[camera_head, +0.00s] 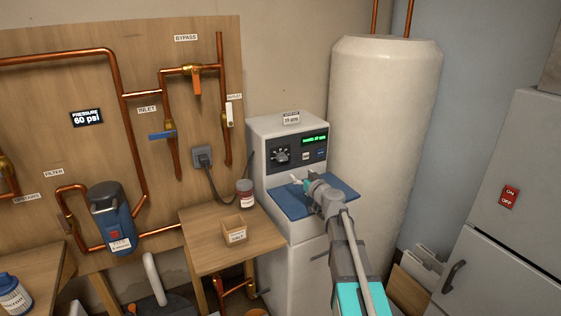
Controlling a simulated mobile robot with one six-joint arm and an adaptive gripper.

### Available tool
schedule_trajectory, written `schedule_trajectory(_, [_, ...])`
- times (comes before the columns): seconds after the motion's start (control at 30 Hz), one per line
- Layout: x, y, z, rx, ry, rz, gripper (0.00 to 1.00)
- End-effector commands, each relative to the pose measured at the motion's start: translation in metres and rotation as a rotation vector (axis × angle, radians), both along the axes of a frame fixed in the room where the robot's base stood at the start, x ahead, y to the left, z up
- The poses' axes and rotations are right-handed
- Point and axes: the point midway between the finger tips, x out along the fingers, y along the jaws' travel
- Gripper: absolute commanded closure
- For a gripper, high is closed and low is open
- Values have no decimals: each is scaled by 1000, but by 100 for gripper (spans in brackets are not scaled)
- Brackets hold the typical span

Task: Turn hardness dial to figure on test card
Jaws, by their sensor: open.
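The hardness dial (280,156) is a round knob on the dark control panel of the white softener cabinet. A green display (315,139) sits right of it; its small text is hard to read for certain. The test card (291,118) is a small white card standing on top of the cabinet; it seems to read 15 gpg. My gripper (298,181) is open, below and right of the dial and apart from it, over the blue lid (290,203). My arm comes up from the lower right and hides part of the lid and cabinet front.
A small wooden table (200,258) left of the cabinet holds an open box (235,230) and a lidded jar (244,192). A tall white tank (383,110) stands close behind on the right. A cable runs from a wall outlet (202,157). Copper pipes cover the board at left.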

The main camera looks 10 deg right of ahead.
Motion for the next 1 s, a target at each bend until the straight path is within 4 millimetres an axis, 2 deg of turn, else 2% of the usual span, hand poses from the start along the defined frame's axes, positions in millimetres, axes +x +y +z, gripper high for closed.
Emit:
schedule_trajectory(0.27, [3,1,0,0,1,1,10])
schedule_trajectory(0.47, [17,4,0,1,1,2,10])
schedule_trajectory(1.0, [91,28,0,1,1,1,10])
